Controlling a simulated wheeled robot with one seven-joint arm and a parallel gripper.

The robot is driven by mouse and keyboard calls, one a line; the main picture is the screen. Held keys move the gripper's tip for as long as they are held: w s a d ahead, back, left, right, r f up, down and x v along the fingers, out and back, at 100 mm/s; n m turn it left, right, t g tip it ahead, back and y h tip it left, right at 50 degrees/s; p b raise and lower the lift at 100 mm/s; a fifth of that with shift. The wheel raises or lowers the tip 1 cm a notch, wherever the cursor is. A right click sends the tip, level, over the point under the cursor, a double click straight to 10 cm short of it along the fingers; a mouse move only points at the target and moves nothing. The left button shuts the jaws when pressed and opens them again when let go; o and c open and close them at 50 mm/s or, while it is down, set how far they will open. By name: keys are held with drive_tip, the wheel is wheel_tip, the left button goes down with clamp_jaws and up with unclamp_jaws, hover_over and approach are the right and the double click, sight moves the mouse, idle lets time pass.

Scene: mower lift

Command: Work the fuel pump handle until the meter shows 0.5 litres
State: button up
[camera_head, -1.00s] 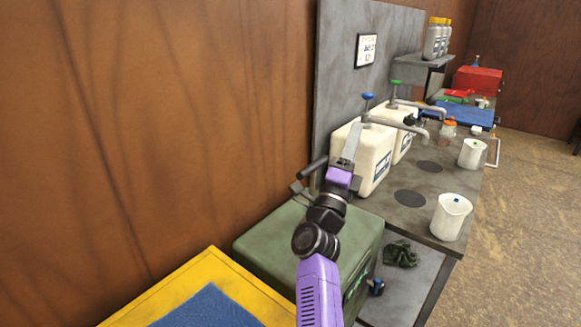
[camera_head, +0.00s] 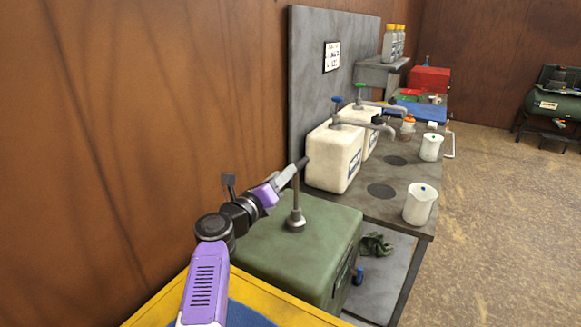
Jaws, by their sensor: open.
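The green fuel tank (camera_head: 300,240) stands in front of me, left of the bench. A grey pump shaft with a flared foot (camera_head: 296,217) rises from its top. A dark handle grip (camera_head: 301,163) shows at the upper end of the shaft. My gripper (camera_head: 287,176) is open, with its grey fingers close to the handle; I cannot tell whether they touch it or straddle it. Part of the handle is hidden behind the fingers. Small green marks, perhaps the meter (camera_head: 343,272), show on the tank's right face; they are unreadable from here.
A blue tap (camera_head: 358,275) is at the tank's right side. The grey bench (camera_head: 405,205) holds white canisters (camera_head: 333,158) with pumps and a white jug (camera_head: 420,205). A yellow-edged surface (camera_head: 270,300) is nearest me. The wooden wall is close on the left; the floor at right is open.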

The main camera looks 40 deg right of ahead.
sight(298, 168)
drive_tip(key=shift+m, duration=0.3)
drive_tip(key=x, duration=0.2)
drive_tip(key=p+x, duration=0.1)
drive_tip(key=x, duration=0.2)
drive_tip(key=f+p+x, duration=0.1)
drive_tip(key=x, duration=0.1)
drive_tip(key=shift+s+d+f, duration=0.1)
drive_tip(key=shift+s+d, duration=0.15)
drive_tip(key=shift+d, duration=0.05)
drive_tip(key=shift+c, duration=0.2)
clamp_jaws()
drive_tip(key=shift+d, duration=0.1)
drive_tip(key=shift+s+d+f+g, duration=0.1)
drive_tip(key=shift+s+f+g, duration=0.1)
drive_tip(key=shift+g, duration=0.2)
idle(0.3)
